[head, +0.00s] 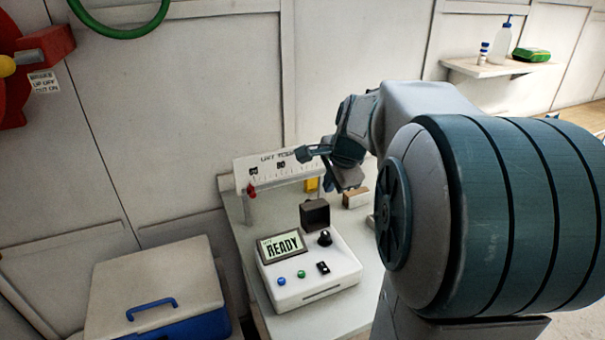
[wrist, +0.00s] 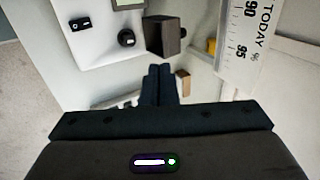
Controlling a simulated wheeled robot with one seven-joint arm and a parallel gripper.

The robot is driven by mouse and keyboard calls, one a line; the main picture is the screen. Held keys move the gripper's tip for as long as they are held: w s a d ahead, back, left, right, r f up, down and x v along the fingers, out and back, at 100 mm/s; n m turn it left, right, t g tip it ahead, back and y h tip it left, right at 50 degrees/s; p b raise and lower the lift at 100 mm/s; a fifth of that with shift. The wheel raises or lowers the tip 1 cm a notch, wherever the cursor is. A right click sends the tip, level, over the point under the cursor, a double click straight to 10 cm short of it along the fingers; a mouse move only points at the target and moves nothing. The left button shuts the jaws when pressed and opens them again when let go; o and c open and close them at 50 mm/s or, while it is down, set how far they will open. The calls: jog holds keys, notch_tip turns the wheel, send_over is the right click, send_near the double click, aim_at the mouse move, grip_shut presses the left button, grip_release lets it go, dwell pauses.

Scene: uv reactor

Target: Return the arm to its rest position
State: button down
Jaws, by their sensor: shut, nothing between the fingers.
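My gripper (head: 322,169) is in the air above the back of the white bench, in front of a scale board (head: 270,172). In the wrist view its two fingers (wrist: 158,84) lie together, shut with nothing between them. My arm is bent and fills the right side of the head view. The white reactor unit (head: 310,287) stands on the bench below and nearer than the gripper, apart from it. Its screen (head: 282,245) reads READY. A dark box (head: 314,214) sits at its back; it also shows in the wrist view (wrist: 161,36).
A cooler with a blue base and pale lid (head: 152,283) stands left of the bench. A small brown and white box (head: 356,197) and a yellow item (head: 312,184) are at the bench's back. A wall shelf (head: 498,67) holds bottles and a green item. Walls stand close behind.

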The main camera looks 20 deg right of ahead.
jog(key=s+a+f+n, duration=0.2)
jog(key=s+a+n, duration=0.4)
jog(key=s+n, duration=0.3)
jog(key=s+a+f+n+g, duration=0.1)
jog(key=s+a+f+n, duration=0.1)
jog(key=s+a+n, duration=0.5)
jog(key=s+n, duration=0.1)
jog(key=s, duration=0.2)
jog(key=shift+a+n+g, duration=0.2)
jog(key=shift+n+g, duration=0.1)
jog(key=shift+n, duration=0.1)
jog(key=shift+d, duration=0.1)
